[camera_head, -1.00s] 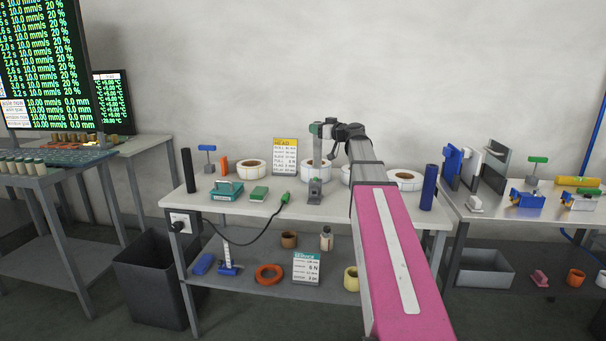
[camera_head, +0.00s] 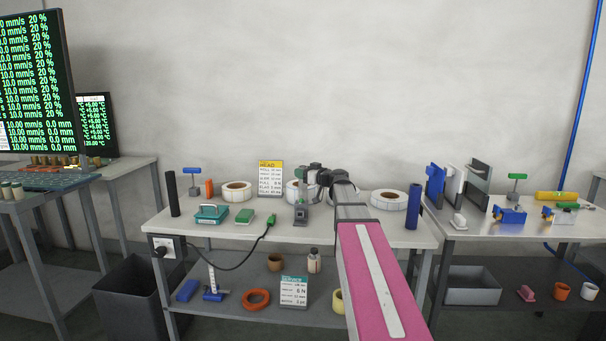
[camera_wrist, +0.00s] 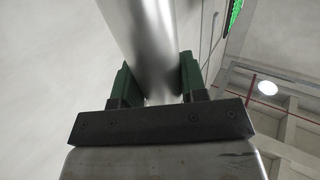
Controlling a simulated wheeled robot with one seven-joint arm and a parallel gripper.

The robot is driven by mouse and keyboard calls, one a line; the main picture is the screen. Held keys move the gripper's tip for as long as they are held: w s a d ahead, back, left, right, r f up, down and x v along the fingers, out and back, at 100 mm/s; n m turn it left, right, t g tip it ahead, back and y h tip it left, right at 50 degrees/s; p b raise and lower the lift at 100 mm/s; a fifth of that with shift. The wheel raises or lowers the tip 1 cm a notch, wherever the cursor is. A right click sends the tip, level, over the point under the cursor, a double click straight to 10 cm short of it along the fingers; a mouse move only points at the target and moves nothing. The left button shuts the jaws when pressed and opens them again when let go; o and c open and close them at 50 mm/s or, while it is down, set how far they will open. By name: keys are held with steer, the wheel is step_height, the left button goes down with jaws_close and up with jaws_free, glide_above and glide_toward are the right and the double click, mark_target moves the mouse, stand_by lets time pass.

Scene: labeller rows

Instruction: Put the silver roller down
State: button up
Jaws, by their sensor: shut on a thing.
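The silver roller (camera_wrist: 146,32) is a smooth, shiny cylinder in the wrist view. It passes between the two green fingers of my gripper (camera_wrist: 157,65), which are shut on it, and runs out of the top of the picture. In the head view my gripper (camera_head: 305,175) is over the back middle of the white table (camera_head: 340,228), partly hidden by my own wrist. The roller is too small and overlapped there to make out clearly. I cannot tell whether it touches anything below.
A small grey stand (camera_head: 301,214) is just below my gripper. Label rolls (camera_head: 236,191) stand behind it, one (camera_head: 389,200) to the right. A yellow-topped card (camera_head: 270,178), a green block (camera_head: 245,219) and a dark blue cylinder (camera_head: 414,206) are nearby.

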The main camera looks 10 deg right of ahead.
steer(key=shift+f, duration=0.2)
steer(key=o, duration=1.1)
steer(key=shift+f, duration=0.1)
steer(key=v, duration=1.2)
steer(key=shift+d+r, duration=0.1)
steer(key=shift+r, duration=0.2)
